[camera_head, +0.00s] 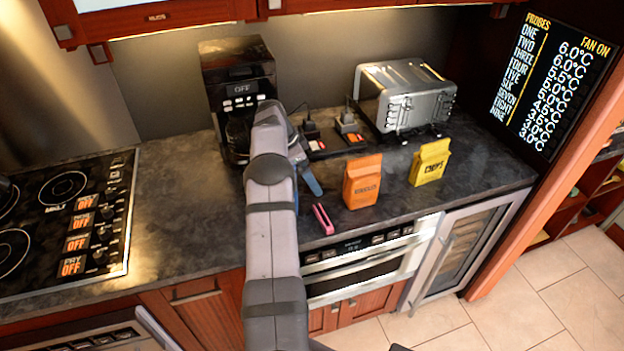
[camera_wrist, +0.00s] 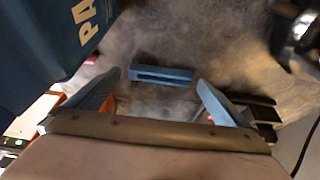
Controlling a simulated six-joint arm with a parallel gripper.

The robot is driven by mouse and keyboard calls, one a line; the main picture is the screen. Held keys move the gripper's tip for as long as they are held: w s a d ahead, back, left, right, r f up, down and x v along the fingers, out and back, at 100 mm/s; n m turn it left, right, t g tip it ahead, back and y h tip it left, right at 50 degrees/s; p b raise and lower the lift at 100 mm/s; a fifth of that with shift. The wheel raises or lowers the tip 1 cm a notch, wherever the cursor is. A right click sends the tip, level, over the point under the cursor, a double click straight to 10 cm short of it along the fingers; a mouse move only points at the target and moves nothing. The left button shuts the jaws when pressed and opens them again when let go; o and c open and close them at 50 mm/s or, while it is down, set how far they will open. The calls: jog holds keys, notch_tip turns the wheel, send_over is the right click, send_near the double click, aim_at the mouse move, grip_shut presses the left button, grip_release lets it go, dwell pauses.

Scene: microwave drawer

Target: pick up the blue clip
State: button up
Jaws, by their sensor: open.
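The blue clip (camera_wrist: 161,75) lies on the grey stone counter in the wrist view, crosswise between and just beyond my two fingertips. My gripper (camera_wrist: 159,80) is open, with one light-blue finger on each side and nothing held. The clip and fingers look apart; how high the fingers are above the counter I cannot tell. In the head view my arm covers the clip. A slanted blue shape (camera_head: 311,181) shows beside my arm there; I cannot tell whether it is a finger or something else.
A dark blue pack (camera_wrist: 62,35) marked "PA" stands close at upper left in the wrist view. A pink clip (camera_head: 323,218), an orange noodles bag (camera_head: 362,182) and a yellow chips bag (camera_head: 430,163) are to the right. A coffee machine (camera_head: 240,85) and toaster (camera_head: 404,97) stand behind.

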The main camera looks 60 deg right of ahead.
jog(key=shift+s+d+f, duration=0.15)
jog(key=shift+f, duration=0.25)
jog(key=c, duration=1)
jog(key=shift+c, duration=0.2)
jog(key=shift+r, duration=0.15)
jog(key=shift+r+b, duration=0.3)
jog(key=shift+r, duration=0.2)
notch_tip(320, 180, up, 17)
jog(key=p, duration=0.6)
jog(key=shift+f, duration=0.15)
